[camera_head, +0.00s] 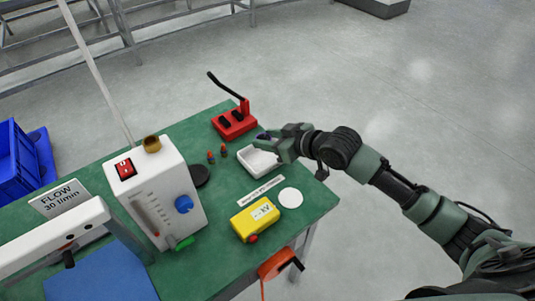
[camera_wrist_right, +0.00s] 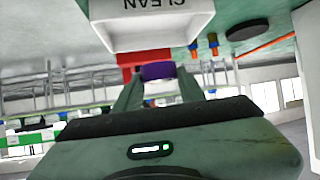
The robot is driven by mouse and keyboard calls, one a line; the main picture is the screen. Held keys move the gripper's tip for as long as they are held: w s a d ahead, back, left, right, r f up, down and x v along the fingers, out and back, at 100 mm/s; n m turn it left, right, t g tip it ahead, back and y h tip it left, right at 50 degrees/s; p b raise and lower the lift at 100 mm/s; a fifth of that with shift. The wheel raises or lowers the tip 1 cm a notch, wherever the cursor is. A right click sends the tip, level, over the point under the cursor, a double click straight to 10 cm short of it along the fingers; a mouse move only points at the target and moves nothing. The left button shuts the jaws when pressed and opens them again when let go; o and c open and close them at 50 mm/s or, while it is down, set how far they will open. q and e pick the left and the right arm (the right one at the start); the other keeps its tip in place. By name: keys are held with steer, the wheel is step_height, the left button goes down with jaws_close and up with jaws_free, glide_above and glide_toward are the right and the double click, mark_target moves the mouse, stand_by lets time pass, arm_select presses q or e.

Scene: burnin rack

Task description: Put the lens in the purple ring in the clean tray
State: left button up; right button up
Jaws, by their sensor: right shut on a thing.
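The lens in the purple ring (camera_wrist_right: 158,71) is between the fingertips of my right gripper (camera_wrist_right: 159,82); only the purple ring shows clearly, the lens itself cannot be made out. In the head view a small dark purple bit (camera_head: 263,136) shows at the tip of my right gripper (camera_head: 268,137). The gripper is shut on the ring, at the back right side of the white clean tray (camera_head: 251,170). The tray's "CLEAN" wall also shows in the wrist view (camera_wrist_right: 150,30), apart from the ring. The tray floor is partly hidden by the gripper. My left gripper is not in view.
A red lever tool (camera_head: 234,124) stands just behind the tray. Small coloured pegs (camera_head: 211,157) and a black disc (camera_head: 200,175) lie left of it. A yellow meter (camera_head: 254,220), a white disc (camera_head: 290,198) and a white flow unit (camera_head: 160,200) stand nearer on the green table.

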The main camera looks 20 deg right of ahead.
mark_target(268, 161)
steer(key=shift+f, duration=3.15)
steer(key=o, duration=1.3)
steer(key=shift+f, duration=0.15)
steer(key=shift+s+d+r, duration=0.1)
steer(key=shift+s+r, duration=0.05)
steer(key=shift+r, duration=0.05)
steer(key=v, duration=1.1)
steer(key=shift+s+d+r, duration=0.15)
steer(key=shift+s, duration=0.15)
